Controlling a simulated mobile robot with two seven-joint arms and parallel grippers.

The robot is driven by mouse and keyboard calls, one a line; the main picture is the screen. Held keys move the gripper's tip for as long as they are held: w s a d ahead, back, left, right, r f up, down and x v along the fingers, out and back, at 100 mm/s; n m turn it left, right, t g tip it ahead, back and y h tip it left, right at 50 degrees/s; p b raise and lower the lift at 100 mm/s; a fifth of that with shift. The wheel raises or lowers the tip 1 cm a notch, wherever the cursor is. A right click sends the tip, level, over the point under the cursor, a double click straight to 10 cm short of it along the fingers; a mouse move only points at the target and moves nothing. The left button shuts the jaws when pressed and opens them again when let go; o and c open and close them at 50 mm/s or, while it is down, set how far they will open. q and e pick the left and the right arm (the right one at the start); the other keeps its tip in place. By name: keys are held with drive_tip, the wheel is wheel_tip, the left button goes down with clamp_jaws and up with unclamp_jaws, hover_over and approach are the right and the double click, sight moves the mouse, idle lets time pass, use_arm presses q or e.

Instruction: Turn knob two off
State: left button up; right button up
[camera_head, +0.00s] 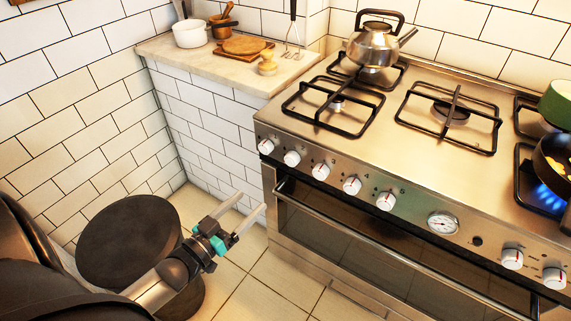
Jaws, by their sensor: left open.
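Knob two (292,158) is a white, round knob, second from the left in a row along the steel stove's front panel. Its exact turn position is too small to read. Knob one (265,146) is to its left and knob three (320,171) to its right. My left gripper (252,202) is open and empty, with two pale fingers and teal parts. It is below and left of knob two, in front of the stove's left edge, apart from the knobs. My right gripper is not in view.
The stove (380,120) has several black grates and a kettle (373,45). A blue flame (548,197) burns under a pan (556,160) at right. The oven handle (380,240) sticks out below the knobs. A tiled counter (215,62) with utensils stands left.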

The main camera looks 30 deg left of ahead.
use_arm(q)
drive_tip(key=r, duration=0.1)
drive_tip(key=b, duration=0.1)
approach(289, 162)
drive_tip(key=w+b, duration=0.1)
drive_tip(key=w, duration=0.1)
drive_tip(key=w+b, duration=0.1)
drive_tip(key=w, duration=0.3)
drive_tip(key=shift+w+d+f+b, duration=0.15)
drive_tip(key=shift+d+f+b, duration=0.15)
drive_tip(key=shift+d+b, duration=0.1)
drive_tip(key=shift+w+d+b, duration=0.15)
drive_tip(key=shift+w+b, duration=0.15)
drive_tip(key=shift+w, duration=0.85)
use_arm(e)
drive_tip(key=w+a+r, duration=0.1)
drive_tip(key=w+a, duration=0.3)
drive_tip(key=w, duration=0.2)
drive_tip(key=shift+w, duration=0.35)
use_arm(q)
clamp_jaws()
